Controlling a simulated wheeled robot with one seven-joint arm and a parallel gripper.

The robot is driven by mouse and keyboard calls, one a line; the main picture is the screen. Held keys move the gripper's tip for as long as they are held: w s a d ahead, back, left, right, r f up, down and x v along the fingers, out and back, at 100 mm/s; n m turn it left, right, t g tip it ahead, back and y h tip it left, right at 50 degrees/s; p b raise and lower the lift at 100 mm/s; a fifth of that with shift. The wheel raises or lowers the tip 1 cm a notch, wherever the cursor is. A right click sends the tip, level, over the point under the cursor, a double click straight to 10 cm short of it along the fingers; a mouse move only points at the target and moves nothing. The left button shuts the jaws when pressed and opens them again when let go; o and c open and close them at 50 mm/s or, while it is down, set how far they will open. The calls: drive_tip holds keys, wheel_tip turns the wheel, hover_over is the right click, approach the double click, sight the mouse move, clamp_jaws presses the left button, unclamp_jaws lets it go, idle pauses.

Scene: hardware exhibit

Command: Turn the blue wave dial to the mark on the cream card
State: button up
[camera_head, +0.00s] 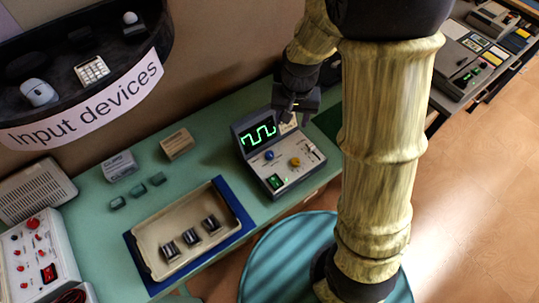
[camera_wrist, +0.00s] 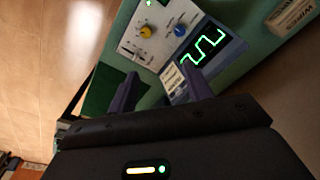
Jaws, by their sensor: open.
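The blue wave dial (camera_head: 269,155) is a small round knob on the sloped panel of a grey device, below its screen. In the wrist view the blue dial (camera_wrist: 180,30) lies beyond my fingertips, with nothing touching it. A cream card (camera_wrist: 173,78) stands beside the screen, partly covered by a finger; its mark is too small to read. Part of the card (camera_head: 288,126) shows below my gripper (camera_head: 294,116) in the head view. My gripper (camera_wrist: 160,69) is open and empty, above the device's back right side.
The screen (camera_head: 258,134) shows a green square wave. A yellow dial (camera_head: 295,162) and a slider sit right of the blue dial. A tray (camera_head: 146,243) with several dark switches stands left on the green bench, with small boxes behind it.

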drive_tip(key=b, duration=0.1)
hover_over(270, 154)
wheel_tip(270, 154, down, 5)
drive_tip(key=shift+a+m+g, duration=0.15)
drive_tip(key=shift+m+g, duration=0.15)
drive_tip(key=shift+g, duration=0.1)
wheel_tip(270, 154, down, 17)
drive_tip(key=shift+f+p, duration=0.15)
drive_tip(key=shift+p, duration=1.05)
drive_tip(key=c, duration=1)
